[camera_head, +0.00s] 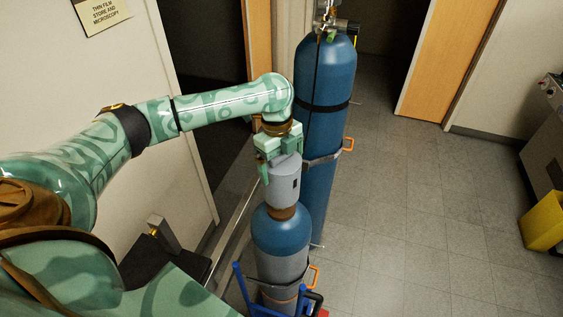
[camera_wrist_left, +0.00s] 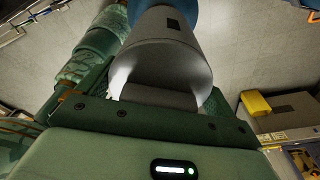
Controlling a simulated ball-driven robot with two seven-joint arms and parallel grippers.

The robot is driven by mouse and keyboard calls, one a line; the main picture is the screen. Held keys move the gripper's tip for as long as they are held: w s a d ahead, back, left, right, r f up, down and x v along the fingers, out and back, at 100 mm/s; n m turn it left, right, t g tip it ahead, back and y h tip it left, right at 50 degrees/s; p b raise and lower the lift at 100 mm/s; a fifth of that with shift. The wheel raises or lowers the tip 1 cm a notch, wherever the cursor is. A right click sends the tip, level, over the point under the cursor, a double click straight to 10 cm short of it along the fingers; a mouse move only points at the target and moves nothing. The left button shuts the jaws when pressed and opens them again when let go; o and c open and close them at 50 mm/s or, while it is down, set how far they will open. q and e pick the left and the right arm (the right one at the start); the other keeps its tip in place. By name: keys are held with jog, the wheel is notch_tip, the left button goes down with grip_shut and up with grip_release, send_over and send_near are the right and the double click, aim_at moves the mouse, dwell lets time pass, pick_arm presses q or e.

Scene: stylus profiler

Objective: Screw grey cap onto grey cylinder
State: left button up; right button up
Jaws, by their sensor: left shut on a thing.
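The grey cap (camera_head: 285,182) is upright on the neck of the nearer cylinder, above a brown collar. This cylinder (camera_head: 281,231) has a blue shoulder and a grey body. My left gripper (camera_head: 279,160) comes down from above and is shut on the top of the cap. In the left wrist view the cap (camera_wrist_left: 160,55) fills the upper middle, its narrower top part between the fingers. I cannot tell how far the cap is threaded on. My right gripper is in neither view.
A taller blue cylinder (camera_head: 324,75) with a valve stands just behind, close to my left gripper. A blue cart frame (camera_head: 243,290) surrounds the nearer cylinder's base. A wall is on the left. A yellow bin (camera_head: 543,222) stands far right; the floor between is clear.

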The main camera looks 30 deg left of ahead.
pick_arm(q)
jog(key=shift+s+f, duration=0.1)
jog(key=shift+f, duration=1.15)
jog(key=shift+f+b, duration=0.45)
jog(key=shift+f, duration=1.4)
jog(key=shift+f+b, duration=0.3)
